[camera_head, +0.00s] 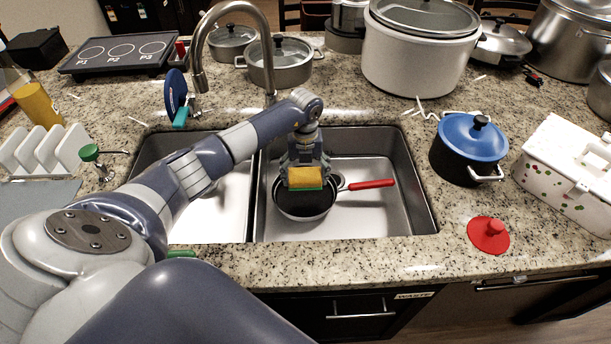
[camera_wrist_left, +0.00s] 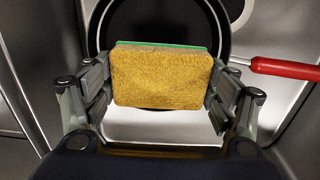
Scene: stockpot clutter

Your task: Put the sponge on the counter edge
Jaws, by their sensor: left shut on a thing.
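The sponge (camera_head: 306,174), yellow with a green layer, is held by my left gripper (camera_head: 304,172) over the right sink basin. In the left wrist view the sponge (camera_wrist_left: 162,77) sits between the two fingers of the left gripper (camera_wrist_left: 160,95), which touch its short sides. A black frying pan (camera_head: 303,203) with a red handle (camera_head: 371,184) is below the sponge in the basin; whether they touch is unclear. The counter edge (camera_head: 400,262) is the granite strip in front of the sink. My right gripper is not in view.
A red lid (camera_head: 488,235) lies on the front counter right of the sink. A blue-lidded pot (camera_head: 468,150) and a white box (camera_head: 570,175) stand at the right. The faucet (camera_head: 232,45) rises behind the sink. The front strip between sink and red lid is clear.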

